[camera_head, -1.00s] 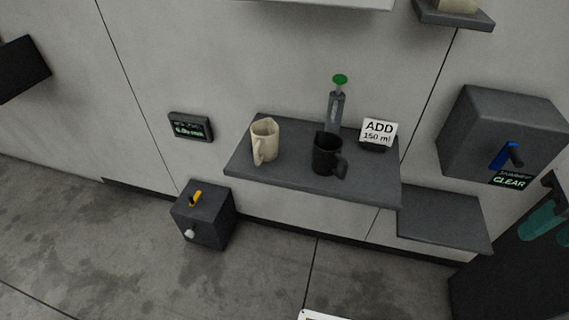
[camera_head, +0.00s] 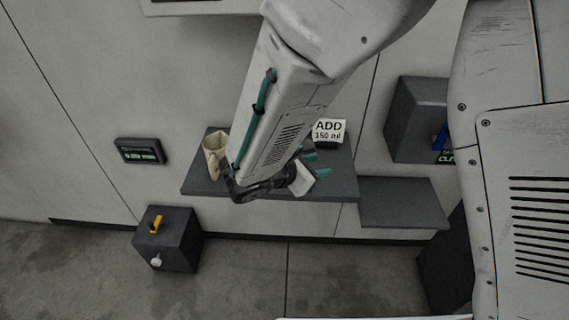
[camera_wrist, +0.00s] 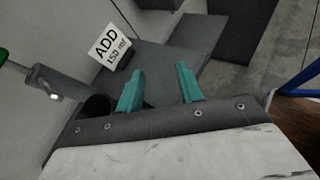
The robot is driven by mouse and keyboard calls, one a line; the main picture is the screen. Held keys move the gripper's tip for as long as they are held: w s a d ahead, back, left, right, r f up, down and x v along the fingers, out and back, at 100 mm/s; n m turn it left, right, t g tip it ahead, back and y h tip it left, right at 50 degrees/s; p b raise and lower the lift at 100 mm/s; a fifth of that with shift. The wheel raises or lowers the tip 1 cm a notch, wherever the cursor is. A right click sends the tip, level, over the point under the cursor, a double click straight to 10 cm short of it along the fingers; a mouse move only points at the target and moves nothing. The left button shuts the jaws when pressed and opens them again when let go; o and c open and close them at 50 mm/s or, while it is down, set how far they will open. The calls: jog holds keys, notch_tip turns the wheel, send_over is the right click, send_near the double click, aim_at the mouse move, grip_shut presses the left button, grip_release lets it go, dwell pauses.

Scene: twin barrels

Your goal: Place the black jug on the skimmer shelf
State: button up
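In the wrist view, a dark rounded shape (camera_wrist: 97,104), which looks like the black jug, shows just left of my gripper's left finger. Most of it is hidden by the gripper body. In the head view my arm covers the spot where the jug stood on the wall shelf (camera_head: 340,187). My gripper (camera_head: 316,164) is over that shelf, and its teal fingers (camera_wrist: 160,88) are apart with nothing between them. A lower grey shelf (camera_head: 405,205) is on the right; no label shows whether it is the skimmer shelf.
A cream jug (camera_head: 214,152) stands at the shelf's left end. An "ADD 150 ml" sign (camera_head: 328,130) is at the back; a syringe-like tool (camera_wrist: 48,84) with a green top is beside it. A grey box (camera_head: 415,120) with a blue lever hangs at right.

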jog(key=a+f+n+t, duration=0.1)
jog(key=a, duration=0.1)
jog(key=a+f+n+t+y, duration=0.1)
jog(key=a+f+n, duration=0.1)
jog(key=w+a+f+n+t, duration=0.1)
jog(key=a, duration=0.1)
jog(key=shift+f+n+y, duration=0.25)
jog(key=shift+n+y, duration=0.05)
jog(key=shift+y, duration=0.1)
jog(key=x, duration=0.7)
jog(key=shift+s+d+f, duration=0.2)
jog(key=shift+s+d, duration=0.05)
grip_shut()
